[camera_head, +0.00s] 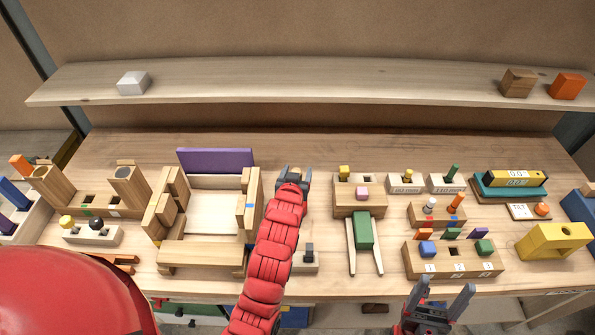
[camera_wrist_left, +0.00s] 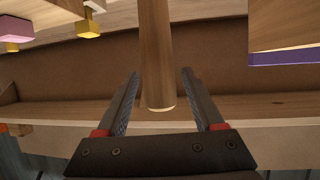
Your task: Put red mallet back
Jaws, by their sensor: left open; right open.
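In the left wrist view, a round wooden rod (camera_wrist_left: 157,55) comes down from the top edge. Its free end lies between the spread fingers of my left gripper (camera_wrist_left: 157,98), with space on both sides. It looks like a mallet handle. No red mallet head shows in either view, so I cannot confirm it. In the head view my left gripper (camera_head: 293,178) is over the middle of the table, right of the purple-backed wooden frame (camera_head: 250,205); my arm hides what is under it. My right gripper (camera_head: 438,294) is open and empty at the table's front edge.
Right of my left arm are a green block on two wooden legs (camera_head: 363,232) and several peg blocks (camera_head: 455,262). A yellow block (camera_head: 553,240) is at the right. The back shelf (camera_head: 320,82) holds a white block (camera_head: 133,83) and two others. The table's rear strip is clear.

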